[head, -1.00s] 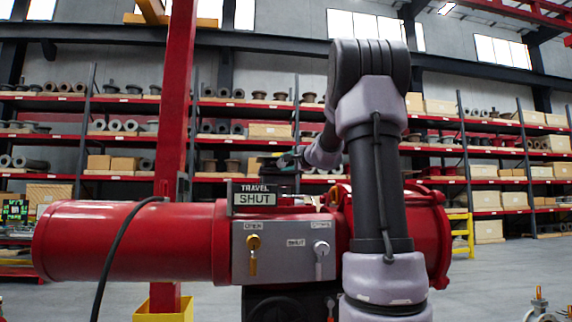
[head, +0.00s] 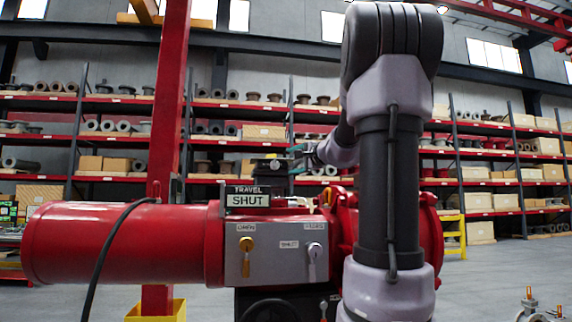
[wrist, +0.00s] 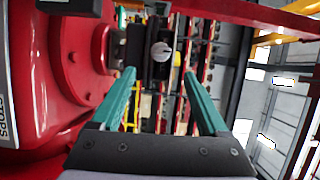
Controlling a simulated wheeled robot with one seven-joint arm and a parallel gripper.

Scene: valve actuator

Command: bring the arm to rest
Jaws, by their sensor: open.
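My arm stands upright at the right of the head view, its upper link bending back over the red valve actuator (head: 125,245). My gripper (wrist: 160,80) shows in the wrist view with its two teal fingers apart and nothing between them. Beyond the fingers is a dark fitting with a round grey knob (wrist: 161,51); I cannot tell how far off it is. In the head view the gripper end is small and partly hidden behind the arm, above the actuator. The travel indicator (head: 248,200) reads SHUT.
A red post (head: 172,110) rises at the left, with a black cable before the actuator. Shelves stand behind.

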